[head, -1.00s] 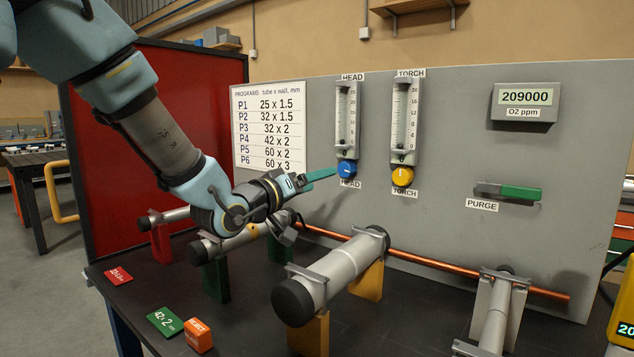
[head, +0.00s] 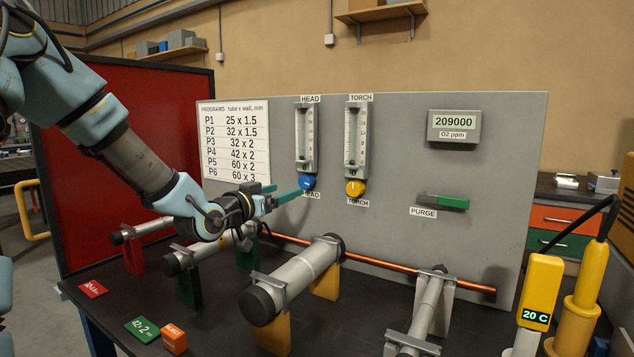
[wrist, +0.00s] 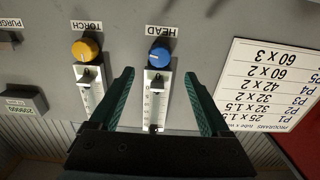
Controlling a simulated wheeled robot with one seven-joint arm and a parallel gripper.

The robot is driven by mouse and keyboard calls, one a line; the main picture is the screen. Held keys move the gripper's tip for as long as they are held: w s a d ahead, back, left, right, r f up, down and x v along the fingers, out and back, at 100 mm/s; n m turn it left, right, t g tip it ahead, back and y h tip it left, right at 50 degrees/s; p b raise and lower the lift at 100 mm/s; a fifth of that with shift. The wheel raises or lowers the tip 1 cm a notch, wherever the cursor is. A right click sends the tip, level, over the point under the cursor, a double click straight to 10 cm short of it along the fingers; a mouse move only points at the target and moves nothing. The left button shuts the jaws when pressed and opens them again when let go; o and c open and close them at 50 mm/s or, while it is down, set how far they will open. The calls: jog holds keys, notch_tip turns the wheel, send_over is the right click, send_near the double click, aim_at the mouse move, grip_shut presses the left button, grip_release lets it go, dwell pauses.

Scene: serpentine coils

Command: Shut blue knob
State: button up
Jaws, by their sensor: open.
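The round blue knob (head: 307,182) sits at the foot of the HEAD flow meter (head: 306,140) on the grey panel. In the wrist view, which is upside down, the blue knob (wrist: 159,57) shows a white mark on its face. My gripper (head: 286,192) is open and empty, with its teal fingers apart. In the wrist view my gripper (wrist: 158,76) has one finger on each side of the HEAD meter, and the knob lies in line with the gap. In the head view one fingertip overlaps the knob's left edge; contact cannot be told.
A yellow knob (head: 355,188) under the TORCH meter is close by on the right. The green PURGE lever (head: 452,202) is farther right. A copper tube (head: 400,271) and grey clamped tubes (head: 300,272) lie below. A program sheet (head: 234,140) hangs left.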

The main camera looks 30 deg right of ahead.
aim_at(304, 183)
jog(key=p+x, duration=0.2)
jog(key=x, duration=0.6)
jog(key=shift+w+d, duration=0.1)
jog(key=shift+d, duration=0.25)
jog(key=shift+w+d+p, duration=0.3)
jog(key=shift+d, duration=0.15)
grip_shut()
